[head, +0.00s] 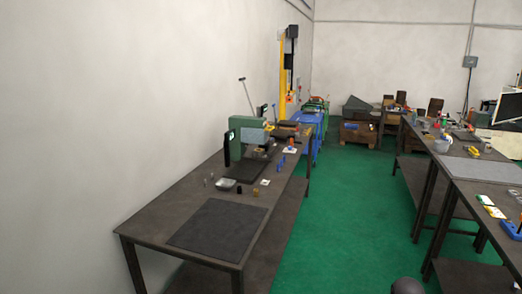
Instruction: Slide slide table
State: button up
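A green machine (249,136) stands on the left workbench, with a thin lever (246,94) rising from it and a black upright panel (228,148) on its near left side. A dark flat plate (243,172) lies at its front. This may be the slide table, but the machine is too small and far away to tell, and its far side is hidden. My gripper is not in view. A dark rounded shape at the bottom edge may be part of my own arm.
The left workbench (170,220) holds a dark mat (217,224), a small grey tray (226,184) and several small parts. A cluttered second bench (490,205) stands at right. The green floor (345,215) between them is clear. Blue bins (306,135) and wooden crates (357,133) stand behind.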

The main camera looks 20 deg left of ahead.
aim_at(258, 152)
jog(key=u, duration=0.2)
jog(key=i, duration=2.8)
jog(key=z, duration=0.05)
